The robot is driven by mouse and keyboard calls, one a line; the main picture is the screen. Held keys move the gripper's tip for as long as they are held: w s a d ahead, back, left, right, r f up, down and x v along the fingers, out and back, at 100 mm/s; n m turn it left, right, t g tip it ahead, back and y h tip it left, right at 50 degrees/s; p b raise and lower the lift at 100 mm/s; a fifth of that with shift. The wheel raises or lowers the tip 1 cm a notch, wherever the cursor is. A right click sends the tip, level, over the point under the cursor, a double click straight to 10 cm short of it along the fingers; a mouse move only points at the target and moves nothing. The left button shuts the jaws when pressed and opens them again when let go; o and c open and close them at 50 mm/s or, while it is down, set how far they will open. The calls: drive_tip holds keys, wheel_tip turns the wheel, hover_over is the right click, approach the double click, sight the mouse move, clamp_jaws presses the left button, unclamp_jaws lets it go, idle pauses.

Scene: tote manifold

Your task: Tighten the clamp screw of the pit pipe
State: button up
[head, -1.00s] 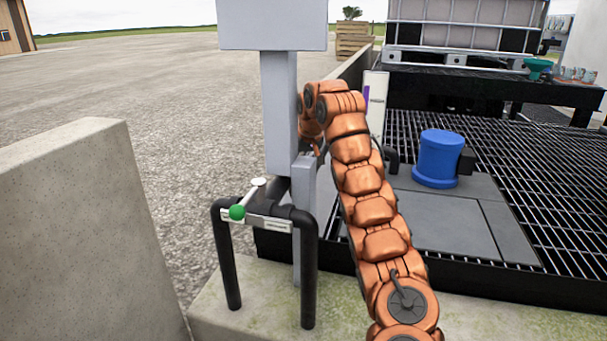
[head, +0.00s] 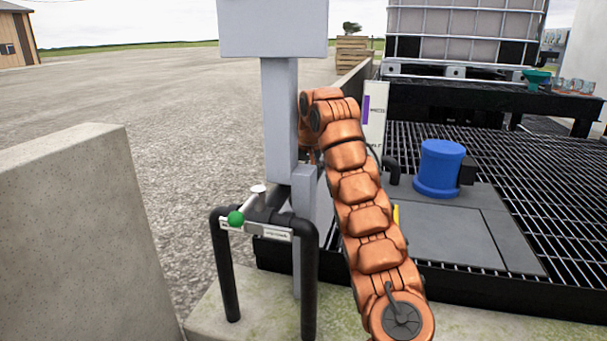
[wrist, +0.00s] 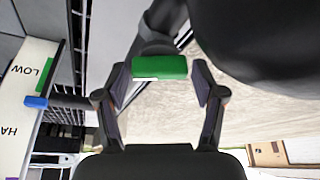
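A green block-shaped handle (wrist: 160,67) sits on the end of a dark grey pipe fitting (wrist: 155,42) in the wrist view. It looks like the clamp screw's grip, but the clamp itself is not clear. My gripper (wrist: 160,84) is open, with one finger on each side of the green handle and a small gap visible at both sides. In the head view the gripper is hidden behind my orange arm and the grey post. A black pipe (head: 393,168) shows just right of the arm there.
A white level board (wrist: 30,85) with a blue marker (wrist: 36,102) stands close at left in the wrist view. A grey post (head: 280,120), a black pipe stand with a green knob (head: 236,218), a blue pump-like body (head: 439,168) and black grating (head: 540,190) surround the arm.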

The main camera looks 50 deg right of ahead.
drive_tip(key=v, duration=0.7)
drive_tip(key=shift+r, duration=0.2)
drive_tip(key=shift+s, duration=0.15)
drive_tip(key=shift+c, duration=0.3)
